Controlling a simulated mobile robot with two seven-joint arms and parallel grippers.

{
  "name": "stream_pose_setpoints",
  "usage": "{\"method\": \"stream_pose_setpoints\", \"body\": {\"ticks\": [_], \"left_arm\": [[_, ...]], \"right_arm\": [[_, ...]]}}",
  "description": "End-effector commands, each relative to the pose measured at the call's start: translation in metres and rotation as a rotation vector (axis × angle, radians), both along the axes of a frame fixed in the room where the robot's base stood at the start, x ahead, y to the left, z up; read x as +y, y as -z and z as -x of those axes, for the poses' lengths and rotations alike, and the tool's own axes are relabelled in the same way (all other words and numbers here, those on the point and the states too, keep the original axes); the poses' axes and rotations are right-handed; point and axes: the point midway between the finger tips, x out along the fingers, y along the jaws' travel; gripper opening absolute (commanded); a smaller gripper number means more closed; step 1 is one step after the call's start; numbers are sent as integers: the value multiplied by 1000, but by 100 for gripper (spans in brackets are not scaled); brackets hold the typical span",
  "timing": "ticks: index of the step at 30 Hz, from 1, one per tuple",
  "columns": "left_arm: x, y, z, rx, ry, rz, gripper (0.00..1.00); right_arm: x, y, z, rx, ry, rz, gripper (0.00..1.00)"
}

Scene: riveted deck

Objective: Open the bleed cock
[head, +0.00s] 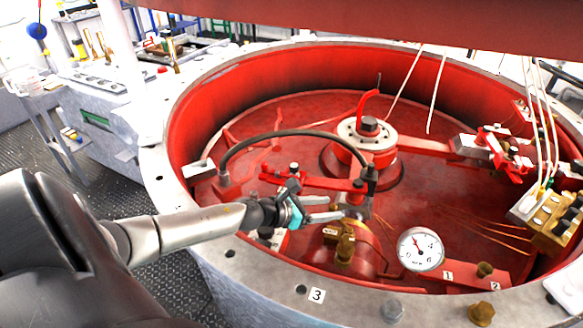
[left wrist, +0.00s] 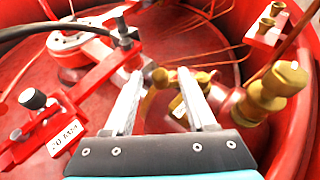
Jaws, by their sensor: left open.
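My left gripper (head: 338,208) reaches into the red tub from the left, its two metal fingers apart. My right gripper is not in view.
The tub's pale riveted rim (head: 230,262) surrounds the work. A black hose (head: 270,135) arches behind the gripper. A round gauge (head: 420,249) sits to the right. A red hub (head: 365,145) stands at the middle, and a brass block (head: 555,220) with cables at far right.

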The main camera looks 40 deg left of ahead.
Motion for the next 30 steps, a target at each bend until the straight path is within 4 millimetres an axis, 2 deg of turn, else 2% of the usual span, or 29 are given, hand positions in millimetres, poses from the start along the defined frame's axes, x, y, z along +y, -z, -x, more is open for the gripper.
{"method": "stream_pose_setpoints", "body": {"ticks": [6,30], "left_arm": [[10,-10,26,3,1,0,56],[41,-45,101,2,-1,2,56]], "right_arm": [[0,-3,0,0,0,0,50],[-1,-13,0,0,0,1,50]]}}
